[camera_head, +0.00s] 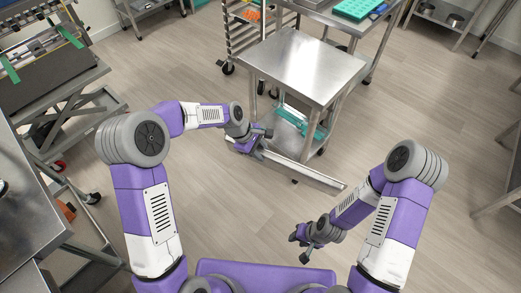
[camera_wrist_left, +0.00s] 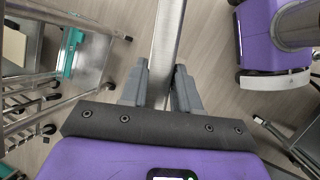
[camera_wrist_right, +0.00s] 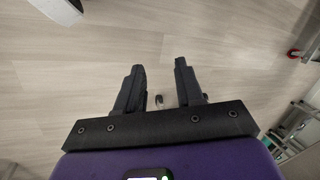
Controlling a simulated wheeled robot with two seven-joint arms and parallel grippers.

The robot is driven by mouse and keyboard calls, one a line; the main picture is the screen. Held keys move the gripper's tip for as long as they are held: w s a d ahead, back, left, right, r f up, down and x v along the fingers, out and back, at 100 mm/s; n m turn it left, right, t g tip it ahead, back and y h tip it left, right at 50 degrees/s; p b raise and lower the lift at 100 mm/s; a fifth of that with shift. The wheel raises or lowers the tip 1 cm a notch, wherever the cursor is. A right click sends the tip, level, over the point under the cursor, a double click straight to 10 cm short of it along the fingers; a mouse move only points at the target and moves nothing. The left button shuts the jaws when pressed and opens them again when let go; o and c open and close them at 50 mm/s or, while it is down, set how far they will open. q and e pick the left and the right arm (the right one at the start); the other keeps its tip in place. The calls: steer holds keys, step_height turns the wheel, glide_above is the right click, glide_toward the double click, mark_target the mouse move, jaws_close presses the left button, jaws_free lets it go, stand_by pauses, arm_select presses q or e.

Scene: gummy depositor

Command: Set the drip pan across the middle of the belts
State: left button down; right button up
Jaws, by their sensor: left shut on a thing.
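The drip pan (camera_head: 308,175) is a long, narrow metal piece, held out above the floor beside the steel cart. My left gripper (camera_head: 259,138) is shut on it near its left end. In the left wrist view the pan (camera_wrist_left: 168,35) runs up and away from between the fingers (camera_wrist_left: 161,82). My right gripper (camera_head: 299,248) is low at the front. In the right wrist view its fingers (camera_wrist_right: 159,78) are apart with only floor between them. I cannot make out the belts for certain; a machine with green strips (camera_head: 45,62) stands at the upper left.
A steel cart (camera_head: 302,65) with teal items on its lower shelf (camera_head: 298,120) stands just behind the pan. A rack (camera_head: 248,35) and a table with a teal tray (camera_head: 358,8) are farther back. A steel counter (camera_head: 25,215) is at the left. Floor is free at the right.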

arm_select(q)
steer(key=s+a+r+m+g+y, duration=0.3)
steer(key=a+r+m+g, duration=0.2)
steer(key=a+r+m, duration=0.5)
steer(key=a+m, duration=0.2)
steer(key=m, duration=0.4)
steer(key=shift+s+a+r+g+y, duration=0.15)
steer(key=shift+s+g+y, duration=0.15)
steer(key=shift+s+g, duration=0.1)
